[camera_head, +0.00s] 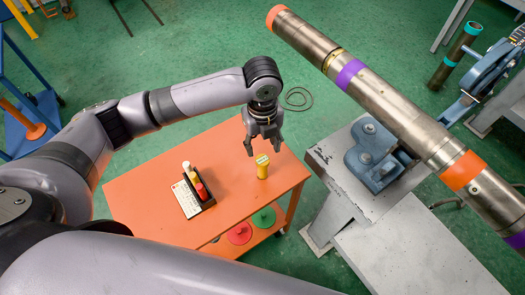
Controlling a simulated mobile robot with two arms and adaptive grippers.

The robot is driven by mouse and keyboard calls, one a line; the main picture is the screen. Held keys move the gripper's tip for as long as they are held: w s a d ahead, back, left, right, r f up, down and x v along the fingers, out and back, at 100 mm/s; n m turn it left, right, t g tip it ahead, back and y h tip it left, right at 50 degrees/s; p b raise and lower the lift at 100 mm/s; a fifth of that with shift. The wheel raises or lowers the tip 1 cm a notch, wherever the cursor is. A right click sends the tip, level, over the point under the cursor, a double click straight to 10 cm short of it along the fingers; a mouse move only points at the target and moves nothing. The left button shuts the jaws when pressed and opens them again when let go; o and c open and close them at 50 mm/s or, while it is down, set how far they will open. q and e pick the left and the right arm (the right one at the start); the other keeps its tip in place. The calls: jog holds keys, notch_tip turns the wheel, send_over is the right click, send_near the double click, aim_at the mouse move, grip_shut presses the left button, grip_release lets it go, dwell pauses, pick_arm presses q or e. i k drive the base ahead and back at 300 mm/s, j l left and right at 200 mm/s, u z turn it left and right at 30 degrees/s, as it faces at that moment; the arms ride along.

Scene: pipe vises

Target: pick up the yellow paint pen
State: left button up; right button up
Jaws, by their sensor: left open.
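The yellow paint pen (262,168) stands upright by itself on the orange table (140,192), near the table's right side. It has a pale top. My left gripper (263,149) points downward just above and behind the pen, with its fingers apart and nothing between them. The fingers look close to the pen's top; I cannot tell whether they touch it. My right gripper does not show.
A black holder (207,203) with a white label plate and several capped pens stands left of the yellow pen. A long banded pipe (400,110) and a blue vise (378,160) are at the right. Red and green discs (239,233) lie on the lower shelf.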

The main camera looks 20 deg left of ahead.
aim_at(192, 176)
jog(key=u, duration=1.55)
